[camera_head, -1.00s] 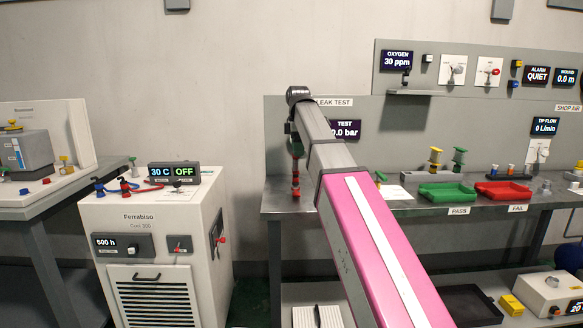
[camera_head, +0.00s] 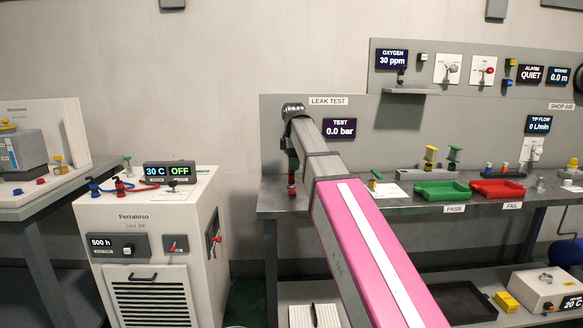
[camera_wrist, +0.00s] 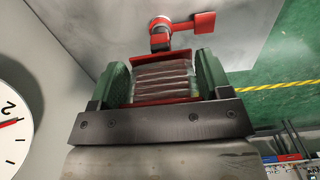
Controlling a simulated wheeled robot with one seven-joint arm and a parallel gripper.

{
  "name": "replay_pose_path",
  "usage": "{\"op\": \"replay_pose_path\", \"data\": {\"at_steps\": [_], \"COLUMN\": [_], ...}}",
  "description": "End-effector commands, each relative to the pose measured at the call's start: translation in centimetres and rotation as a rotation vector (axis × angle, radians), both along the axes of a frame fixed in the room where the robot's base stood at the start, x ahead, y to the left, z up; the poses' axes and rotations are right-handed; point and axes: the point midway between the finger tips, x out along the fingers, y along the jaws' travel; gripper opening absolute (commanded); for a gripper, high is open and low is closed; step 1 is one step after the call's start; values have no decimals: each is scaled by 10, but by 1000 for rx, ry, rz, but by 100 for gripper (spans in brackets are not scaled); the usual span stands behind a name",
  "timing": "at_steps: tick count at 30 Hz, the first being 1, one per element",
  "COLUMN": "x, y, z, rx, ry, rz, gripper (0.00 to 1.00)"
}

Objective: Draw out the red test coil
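The red test coil (camera_wrist: 163,80), with red end plates and pale windings, lies between the two green finger pads of my gripper (camera_wrist: 164,82) in the wrist view. The pads stand close along both sides of it; I cannot tell whether both press on it. A red fitting (camera_wrist: 160,38) with a red flag-like handle sits just beyond the coil. In the head view my gripper (camera_head: 292,165) points down at the bench's left end, under the LEAK TEST label (camera_head: 328,101). There the coil is mostly hidden and only small red parts show.
The grey bench (camera_head: 400,207) carries a green tray (camera_head: 441,191) and a red tray (camera_head: 497,189) to the right. A white Ferrabiso cooler (camera_head: 150,217) stands left of the bench, with a gap between. The TEST display (camera_head: 340,129) reads 0.0 bar.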

Motion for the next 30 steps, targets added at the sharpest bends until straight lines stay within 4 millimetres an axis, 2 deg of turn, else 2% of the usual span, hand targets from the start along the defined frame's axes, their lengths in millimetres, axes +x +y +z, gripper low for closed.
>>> {"op": "replay_pose_path", "data": {"at_steps": [1, 2, 3, 30], "x": [0, 0, 0, 0], "y": [0, 0, 0, 0], "z": [0, 0, 0, 26], "rx": [0, 0, 0, 0], "ry": [0, 0, 0, 0], "rz": [0, 0, 0, 0], "gripper": [54, 45, 39, 39]}}
